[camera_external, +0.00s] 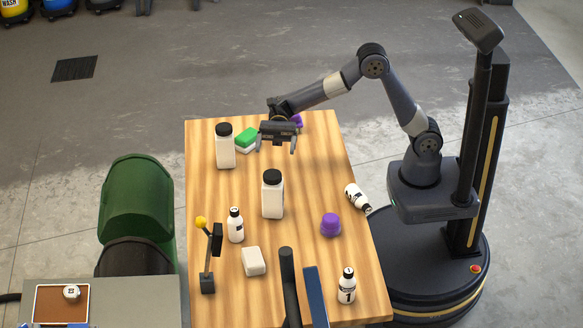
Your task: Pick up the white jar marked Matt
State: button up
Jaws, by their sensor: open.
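No label reading Matt can be made out, so I cannot tell which item is the jar. Two large white containers with black lids stand upright on the wooden table (205,185): one at the back left (225,152) and one near the middle (272,200). Neither shows a readable mark. A small white round tin (71,293) with a dark mark lies on a brown pad at lower left. My gripper (276,147) is open and empty over the back of the table, right of the back left container and behind the middle one.
Small white bottles stand at left (236,230) and front right (346,289); another lies at the right edge (355,196). A purple knob-shaped item (330,225) and white block (253,262) stand forward.

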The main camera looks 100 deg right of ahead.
send_near(271, 197)
jog(key=shift+s+d, duration=0.3)
jog(key=shift+d, duration=0.7)
jog(key=shift+a+f, duration=0.15)
jog(key=shift+a, duration=0.15)
jog(key=a, duration=0.3)
jog(key=w+a, duration=0.1)
jog(key=a, duration=0.2)
jog(key=w+a, duration=0.1)
jog(key=a, duration=0.3)
jog(key=shift+r, duration=0.2)
grip_shut()
